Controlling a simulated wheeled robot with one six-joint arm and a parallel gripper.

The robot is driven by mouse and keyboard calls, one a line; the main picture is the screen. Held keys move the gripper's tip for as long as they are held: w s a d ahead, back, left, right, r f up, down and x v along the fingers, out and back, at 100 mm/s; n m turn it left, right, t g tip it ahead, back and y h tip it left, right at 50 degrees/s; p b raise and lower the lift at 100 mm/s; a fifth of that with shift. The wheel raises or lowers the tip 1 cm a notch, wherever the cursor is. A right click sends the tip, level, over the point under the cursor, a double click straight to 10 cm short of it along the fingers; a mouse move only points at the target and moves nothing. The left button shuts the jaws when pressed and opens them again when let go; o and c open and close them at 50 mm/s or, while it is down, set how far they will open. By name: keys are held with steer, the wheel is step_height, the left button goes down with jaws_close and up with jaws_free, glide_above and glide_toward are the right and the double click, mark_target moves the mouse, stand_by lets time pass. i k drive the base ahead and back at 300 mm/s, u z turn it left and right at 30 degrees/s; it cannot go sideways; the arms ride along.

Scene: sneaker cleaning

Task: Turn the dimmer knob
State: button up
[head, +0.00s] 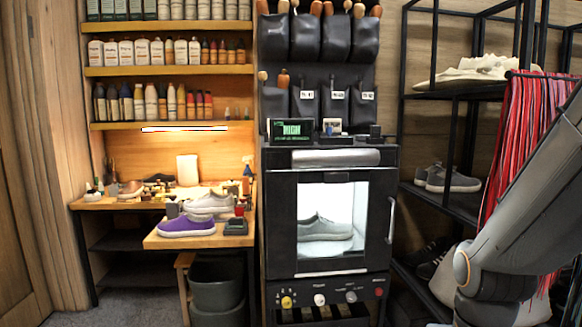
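A black control panel (325,296) runs along the bottom of a black cabinet with a lit window. On it are a yellow knob (286,301), a white knob (319,299) and a grey knob (351,296). A smaller control (379,292) with a red spot is at the panel's right end. The labels are too small to read, so I cannot tell which one is the dimmer knob. My arm comes in from the right edge, apart from the panel. My gripper is not in view.
The cabinet's door (386,215) is closed, with a grey sneaker (325,228) inside. A workbench (160,241) with a purple sneaker (187,225) stands left, above a grey bin (216,284). A black rack (455,203) and hanging red laces (520,130) are at right.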

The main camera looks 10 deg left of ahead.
mark_target(286, 302)
steer(key=k, duration=1)
steer(key=u, duration=0.75)
steer(key=i, duration=1)
steer(key=u, duration=0.85)
